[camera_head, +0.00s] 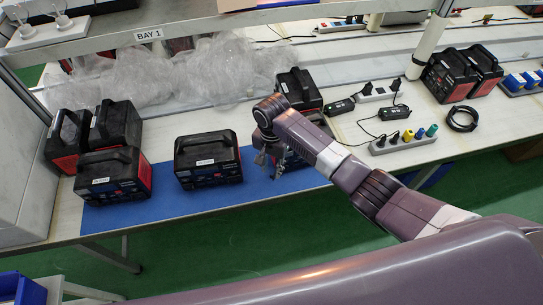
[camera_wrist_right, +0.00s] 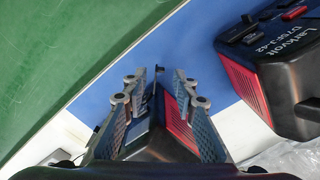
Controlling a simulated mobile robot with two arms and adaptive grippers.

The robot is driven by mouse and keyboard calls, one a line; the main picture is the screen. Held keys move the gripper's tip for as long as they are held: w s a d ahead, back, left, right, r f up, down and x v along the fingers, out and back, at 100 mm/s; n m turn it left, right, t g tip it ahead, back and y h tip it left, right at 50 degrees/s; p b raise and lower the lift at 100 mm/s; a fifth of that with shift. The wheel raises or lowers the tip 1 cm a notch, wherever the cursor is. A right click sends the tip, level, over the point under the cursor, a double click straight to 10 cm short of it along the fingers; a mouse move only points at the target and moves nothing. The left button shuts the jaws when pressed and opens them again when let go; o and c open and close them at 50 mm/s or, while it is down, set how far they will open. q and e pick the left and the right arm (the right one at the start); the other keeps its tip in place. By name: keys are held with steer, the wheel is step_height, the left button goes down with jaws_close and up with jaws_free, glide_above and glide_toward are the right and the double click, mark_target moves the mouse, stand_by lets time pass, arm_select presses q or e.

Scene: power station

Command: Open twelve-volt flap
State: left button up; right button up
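A black power station with a red side (camera_head: 294,156) stands at the right end of the blue mat (camera_head: 255,180), mostly hidden behind my right arm. My right gripper (camera_head: 269,163) points down at its front left part. In the right wrist view the gripper (camera_wrist_right: 165,82) has its two fingers apart, with the power station's dark body and red ribbed side (camera_wrist_right: 178,128) between and beyond them. The fingers look open and hold nothing that I can make out. Whether they touch the station is unclear. The twelve-volt flap cannot be told apart. My left gripper is out of view.
Another black power station (camera_head: 208,160) stands left of the gripper, also in the right wrist view (camera_wrist_right: 285,75). Several more stand at the left and back. Clear plastic wrap (camera_head: 215,70), a socket strip (camera_head: 403,144) and a coiled cable (camera_head: 462,118) lie on the bench.

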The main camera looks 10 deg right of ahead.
mark_target(271, 176)
step_height(271, 176, up, 8)
steer(key=shift+r, duration=0.2)
stand_by(0.5)
steer(key=s+f+n+t+y, duration=0.1)
steer(key=s+f+n, duration=0.2)
steer(key=s, duration=0.4)
steer(key=s+f+n+t+y, duration=0.1)
steer(key=s+f+n, duration=0.2)
steer(key=s, duration=0.4)
steer(key=s+d+r+n+t+h, duration=0.2)
steer(key=s+d+r+n, duration=0.25)
steer(key=s+d, duration=0.75)
step_height(271, 176, down, 31)
steer(key=s+a+g+b, duration=0.2)
steer(key=b, duration=0.3)
steer(key=s+d+f+g+b, duration=0.1)
steer(key=s+d+f+b, duration=0.2)
steer(key=s+f, duration=1.4)
step_height(271, 176, down, 4)
steer(key=shift+s+d+r+b, duration=0.15)
steer(key=shift+s+r+b, duration=0.1)
steer(key=shift+b, duration=0.35)
